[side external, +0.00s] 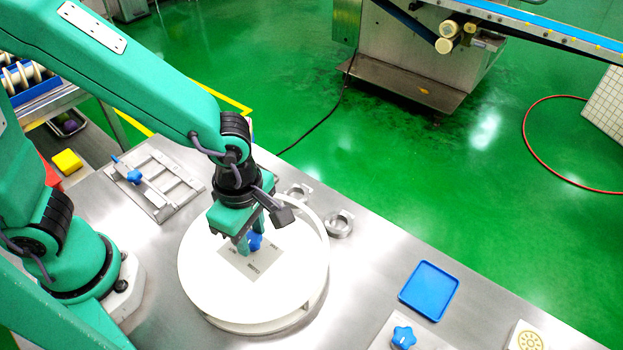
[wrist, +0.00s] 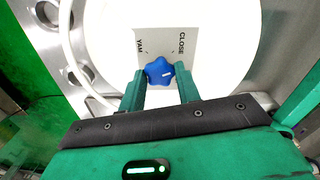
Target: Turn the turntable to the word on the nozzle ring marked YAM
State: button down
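The white turntable (side external: 200,270) sits on the steel bench; it fills much of the wrist view (wrist: 215,30). A grey label plate (side external: 238,262) on it carries the words YAM (wrist: 141,47) at left and CLOSE (wrist: 181,43) at right in the wrist view. A blue star-shaped knob (wrist: 159,71) with a short white mark stands on the plate; it shows partly behind a finger in the side view (side external: 255,241). My gripper (wrist: 161,76) is open, its fingers either side of the knob's near part. I cannot tell whether they touch it.
Two metal rings, one nearer the arm (side external: 298,191) and one farther right (side external: 340,224), lie beside the turntable; no word is readable on them. A metal frame with a blue knob (side external: 134,176) lies at left. A blue tray (side external: 429,290) and another blue knob (side external: 403,337) are at right.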

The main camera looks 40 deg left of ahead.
jog(key=shift+n, duration=3)
jog(key=c, duration=1)
grip_release()
jog(key=shift+r, duration=0.1)
jog(key=shift+r, duration=3.85)
